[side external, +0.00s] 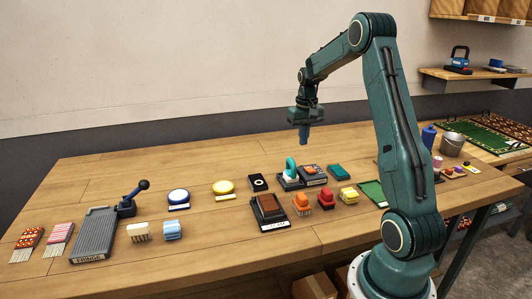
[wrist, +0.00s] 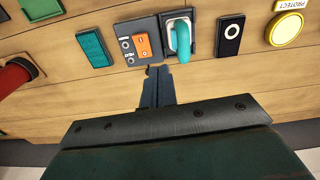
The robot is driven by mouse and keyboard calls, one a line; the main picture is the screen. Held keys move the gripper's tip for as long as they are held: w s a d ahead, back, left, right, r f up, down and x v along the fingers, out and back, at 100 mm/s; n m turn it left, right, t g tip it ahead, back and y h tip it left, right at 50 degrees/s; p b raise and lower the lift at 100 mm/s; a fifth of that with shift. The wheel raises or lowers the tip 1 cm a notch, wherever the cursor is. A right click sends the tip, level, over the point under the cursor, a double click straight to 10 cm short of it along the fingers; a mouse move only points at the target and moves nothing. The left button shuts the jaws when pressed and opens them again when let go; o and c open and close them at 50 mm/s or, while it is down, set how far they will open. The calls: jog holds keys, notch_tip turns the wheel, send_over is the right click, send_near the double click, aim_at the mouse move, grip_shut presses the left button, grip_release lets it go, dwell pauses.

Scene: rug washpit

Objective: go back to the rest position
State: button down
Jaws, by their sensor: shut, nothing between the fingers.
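My gripper (side external: 304,134) hangs above the wooden table (side external: 205,210), fingers pointing down, well clear of the objects. It is shut and empty. In the wrist view my gripper (wrist: 158,85) shows its closed fingers in front of a dark panel (wrist: 122,29). An orange switch (wrist: 143,46) and a teal handle (wrist: 183,38) sit side by side there. The same teal handle stands upright in the side view (side external: 291,167).
A grey board marked FRINGE (side external: 94,236) and a black-knobbed lever (side external: 143,185) are at the left. White (side external: 178,197) and yellow (side external: 223,187) round pads lie mid-table. Several small coloured blocks sit in front. A metal bucket (side external: 452,144) stands at the right. The air around my gripper is free.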

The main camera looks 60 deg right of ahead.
jog(key=s+a+r+n+t+h, duration=0.1)
jog(key=a+r+n, duration=0.1)
jog(key=a+r, duration=0.6)
jog(key=s+a+r+n+t, duration=0.15)
jog(key=a+r, duration=0.25)
jog(key=a, duration=0.8)
jog(key=s+a+n+t+y, duration=0.1)
jog(key=s+a+n+t, duration=0.2)
jog(key=s+a, duration=1.1)
jog(key=shift+a+r+n, duration=0.3)
jog(key=shift+a+n, duration=0.65)
